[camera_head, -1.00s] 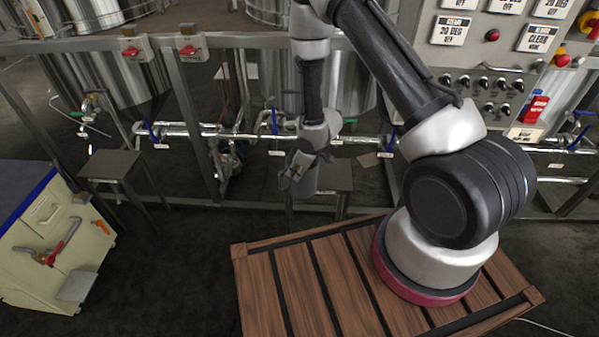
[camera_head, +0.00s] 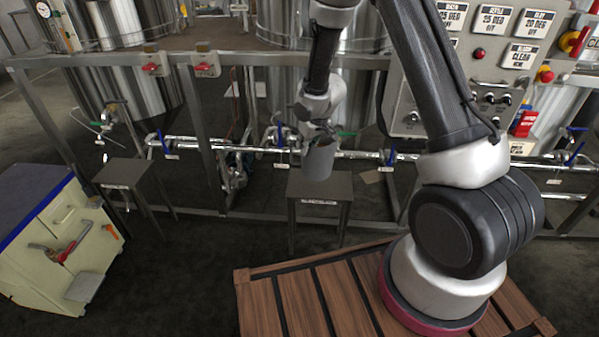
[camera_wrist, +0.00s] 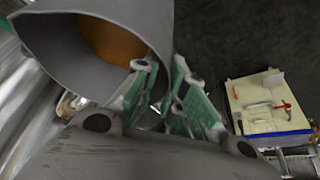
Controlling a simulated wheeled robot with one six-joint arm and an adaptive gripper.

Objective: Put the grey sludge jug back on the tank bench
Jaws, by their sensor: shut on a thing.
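The grey sludge jug (camera_head: 319,160) hangs upright from my gripper (camera_head: 320,131), over a small dark stool-like bench with a label on its front edge (camera_head: 322,186). I cannot tell whether the jug's base touches the bench top. In the wrist view the jug (camera_wrist: 140,22) fills the upper left, its mouth showing an orange-brown inside. My gripper's green-padded fingers (camera_wrist: 172,97) are shut on the jug's near side. The exact grip point is partly hidden. I cannot read the bench's label.
Another small bench (camera_head: 124,172) stands to the left. A pipe run with valves (camera_head: 225,146) crosses behind, in front of steel tanks (camera_head: 128,75). A cream cabinet (camera_head: 62,240) is at the far left. Dark floor (camera_head: 190,262) between is clear.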

